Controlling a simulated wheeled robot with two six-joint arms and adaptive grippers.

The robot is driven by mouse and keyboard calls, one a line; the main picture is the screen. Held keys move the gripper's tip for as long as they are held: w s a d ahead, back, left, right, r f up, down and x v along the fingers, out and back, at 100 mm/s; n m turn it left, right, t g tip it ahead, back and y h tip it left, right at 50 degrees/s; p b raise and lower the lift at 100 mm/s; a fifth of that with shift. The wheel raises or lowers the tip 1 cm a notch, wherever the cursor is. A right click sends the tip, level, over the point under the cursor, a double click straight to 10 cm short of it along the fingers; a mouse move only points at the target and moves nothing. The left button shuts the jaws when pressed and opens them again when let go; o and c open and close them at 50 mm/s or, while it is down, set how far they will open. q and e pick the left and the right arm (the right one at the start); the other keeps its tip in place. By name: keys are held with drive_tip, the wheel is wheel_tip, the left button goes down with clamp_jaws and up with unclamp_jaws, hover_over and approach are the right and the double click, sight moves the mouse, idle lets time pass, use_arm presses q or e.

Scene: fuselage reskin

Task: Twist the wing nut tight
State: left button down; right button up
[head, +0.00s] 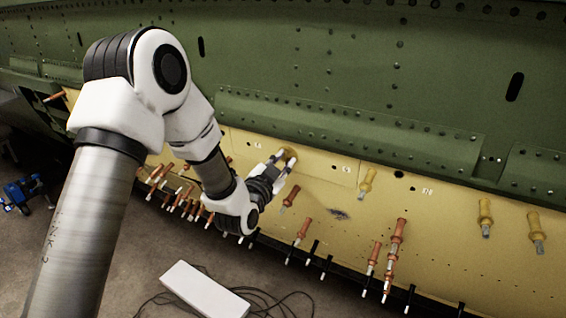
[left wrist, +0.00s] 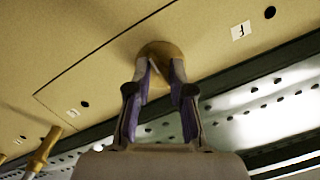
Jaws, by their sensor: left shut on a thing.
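The wing nut (left wrist: 158,52) is a yellow-brown round piece against the yellow skin panel (left wrist: 70,85) in the left wrist view. My left gripper (left wrist: 160,75) has its two fingertips closed on it, and the fingers partly hide it. In the head view the left gripper (head: 286,160) reaches the yellow panel near the green structure's lower edge, and the nut (head: 290,153) shows only a little between the fingertips. My right gripper is not in view.
Several orange fasteners (head: 303,230) and yellow fasteners (head: 367,180) stick out of the panel nearby. One yellow fastener (left wrist: 44,148) is at the lower left in the wrist view. A white box (head: 203,291) and cables lie on the floor.

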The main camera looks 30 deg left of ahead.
use_arm(q)
drive_tip(key=c, duration=1.1)
unclamp_jaws()
drive_tip(key=shift+s, duration=0.1)
drive_tip(key=s, duration=0.7)
drive_tip(key=shift+s+d, duration=0.1)
drive_tip(key=shift+s, duration=0.1)
